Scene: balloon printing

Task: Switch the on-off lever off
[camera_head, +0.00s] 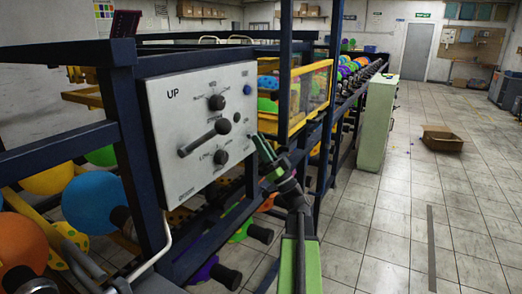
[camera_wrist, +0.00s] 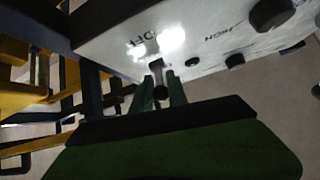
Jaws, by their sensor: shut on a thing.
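A white control panel (camera_head: 190,120) hangs on the dark blue frame in the head view, with dark knobs, a long lever (camera_head: 205,138) and the letters UP. My gripper (camera_head: 257,138) is at the panel's right edge, beside its lower right part. In the wrist view, my gripper (camera_wrist: 162,84) has its two green fingers closed around a small dark lever (camera_wrist: 159,90) next to the panel face. I take it to be the on-off lever. In the head view the fingers mostly hide it, so its set position cannot be read.
A dark blue rack (camera_head: 120,95) surrounds the panel, with coloured balloons (camera_head: 92,200) below and left. A yellow-framed guard (camera_head: 308,95) stands behind my gripper. A pale green cabinet (camera_head: 378,125) is further right. The tiled floor to the right is mostly clear, with a cardboard box (camera_head: 442,138).

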